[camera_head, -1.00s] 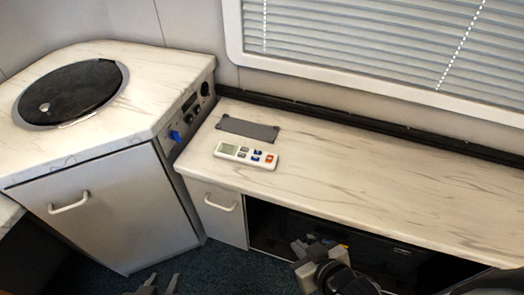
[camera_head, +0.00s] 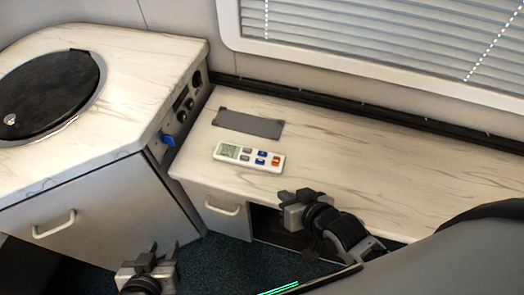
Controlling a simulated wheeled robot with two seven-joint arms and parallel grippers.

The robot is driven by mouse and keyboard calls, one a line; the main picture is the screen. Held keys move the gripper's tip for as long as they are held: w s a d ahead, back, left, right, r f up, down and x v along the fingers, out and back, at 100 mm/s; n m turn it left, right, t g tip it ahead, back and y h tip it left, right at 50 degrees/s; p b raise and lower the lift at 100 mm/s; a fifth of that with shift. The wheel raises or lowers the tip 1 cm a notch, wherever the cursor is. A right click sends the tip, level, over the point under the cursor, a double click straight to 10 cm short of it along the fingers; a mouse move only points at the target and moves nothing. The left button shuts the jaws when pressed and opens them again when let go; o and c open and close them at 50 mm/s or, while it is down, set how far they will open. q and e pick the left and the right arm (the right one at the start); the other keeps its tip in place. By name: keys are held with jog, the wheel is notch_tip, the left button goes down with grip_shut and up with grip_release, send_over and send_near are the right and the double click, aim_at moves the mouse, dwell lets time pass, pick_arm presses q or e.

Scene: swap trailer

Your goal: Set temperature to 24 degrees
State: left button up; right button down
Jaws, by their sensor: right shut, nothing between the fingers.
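The white remote control (camera_head: 249,155) lies flat on the marbled bench top. It has a small grey-green display (camera_head: 228,151) at its left end and blue, white and orange buttons on its right half. The display digits are too small to read. My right gripper (camera_head: 284,208) is shut and empty at the bench's front edge, below and to the right of the remote, apart from it. My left gripper (camera_head: 163,250) is low over the floor in front of the cabinets, with its fingers apart and nothing between them.
A dark grey flat plate (camera_head: 248,123) lies behind the remote. A cabinet with a round black lid (camera_head: 45,90) and a blue knob (camera_head: 168,140) stands at the left. A window with blinds (camera_head: 400,30) is behind. The bench top right of the remote is clear.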

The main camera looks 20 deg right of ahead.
pick_arm(q)
jog(key=shift+w+r, duration=0.3)
jog(key=shift+w, duration=0.3)
pick_arm(e)
jog(key=w+r+m+g+y, duration=0.1)
jog(key=w+r+m, duration=0.3)
jog(key=w+m, duration=0.3)
jog(key=w+r+m+g+y, duration=0.1)
jog(key=w+r+m, duration=0.4)
jog(key=w+m, duration=0.3)
jog(key=m, duration=0.4)
jog(key=shift+a+r+g, duration=0.2)
jog(key=shift+r+g, duration=0.05)
jog(key=shift+g, duration=0.05)
